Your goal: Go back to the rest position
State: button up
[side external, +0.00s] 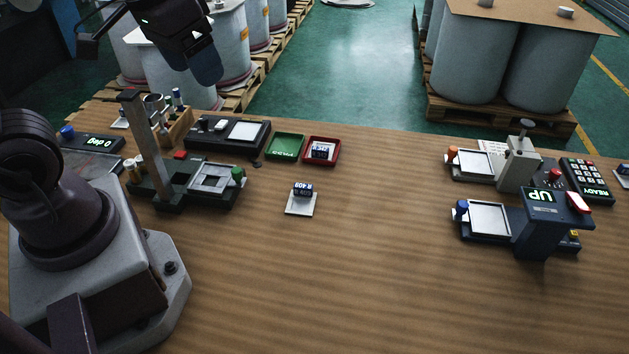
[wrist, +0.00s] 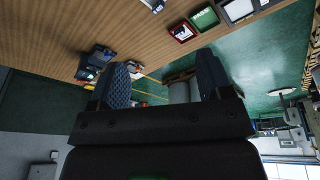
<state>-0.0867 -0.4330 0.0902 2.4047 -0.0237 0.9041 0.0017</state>
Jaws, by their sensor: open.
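My gripper (side external: 207,68) hangs high at the upper left of the side view, above the table's far edge, with the large grey drums behind it. In the wrist view my gripper (wrist: 163,78) shows two dark padded fingers spread apart with nothing between them. The wooden table (side external: 380,260) lies well below it. A small dark labelled block (side external: 303,188) rests on a white pad (side external: 298,208) near the table's middle. Another dark labelled block (side external: 321,150) lies in the red tray (side external: 333,160). The green tray (side external: 284,147) beside it looks empty.
A black station with a post (side external: 145,150) stands at the left, near a wooden vial rack (side external: 175,127). Press-like devices (side external: 515,165) and a dark unit reading "UP" (side external: 541,215) stand at the right. The table's front middle is clear. Drums (side external: 475,60) stand on pallets beyond.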

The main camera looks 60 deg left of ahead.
jog(key=s+d+r+m+t, duration=0.2)
jog(key=s+d+r, duration=0.1)
jog(key=shift+s+d+r+t, duration=0.1)
jog(key=shift+d+r+t, duration=0.05)
jog(key=shift+d+t, duration=0.15)
dwell(0.7)
